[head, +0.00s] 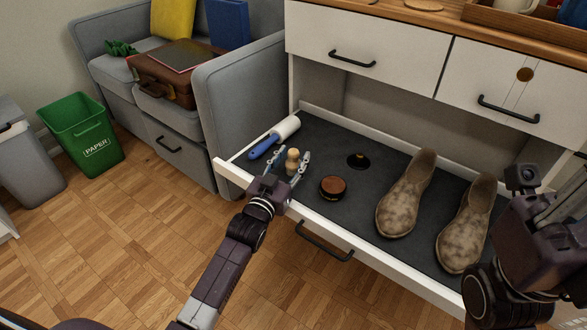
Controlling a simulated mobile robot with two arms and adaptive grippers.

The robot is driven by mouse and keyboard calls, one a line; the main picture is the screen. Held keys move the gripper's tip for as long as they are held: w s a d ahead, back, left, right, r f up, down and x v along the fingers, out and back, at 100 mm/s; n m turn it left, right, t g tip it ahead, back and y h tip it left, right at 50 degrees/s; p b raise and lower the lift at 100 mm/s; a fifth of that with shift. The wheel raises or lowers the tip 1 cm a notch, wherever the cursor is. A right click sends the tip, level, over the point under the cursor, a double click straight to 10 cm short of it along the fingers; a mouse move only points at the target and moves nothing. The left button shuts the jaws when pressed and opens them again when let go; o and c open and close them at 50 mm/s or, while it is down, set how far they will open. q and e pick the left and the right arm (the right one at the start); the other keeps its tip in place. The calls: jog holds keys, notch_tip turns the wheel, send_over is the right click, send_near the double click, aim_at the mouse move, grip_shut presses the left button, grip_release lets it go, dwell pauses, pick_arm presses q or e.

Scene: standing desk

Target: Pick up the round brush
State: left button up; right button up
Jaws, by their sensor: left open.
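The round brush appears to be the small upright thing with a pale wooden knob handle (293,155), standing in the open drawer. My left gripper (290,161) reaches over the drawer's front edge. Its fingers are open, one on each side of the wooden handle in the picture. I cannot tell whether they touch it. The brush's lower part is partly hidden by the gripper. My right gripper (548,195) is at the right edge, over the drawer's right end, and its finger state is unclear.
The drawer (333,226) also holds a blue-handled lint roller (276,136), a round brown tin (333,187), a dark disc with a yellowish centre (358,161) and two brown shoes (405,197). A grey sofa (236,110) stands close on the left.

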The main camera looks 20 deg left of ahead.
pick_arm(q)
jog(key=shift+w, duration=0.4)
grip_shut()
jog(key=shift+r, duration=0.15)
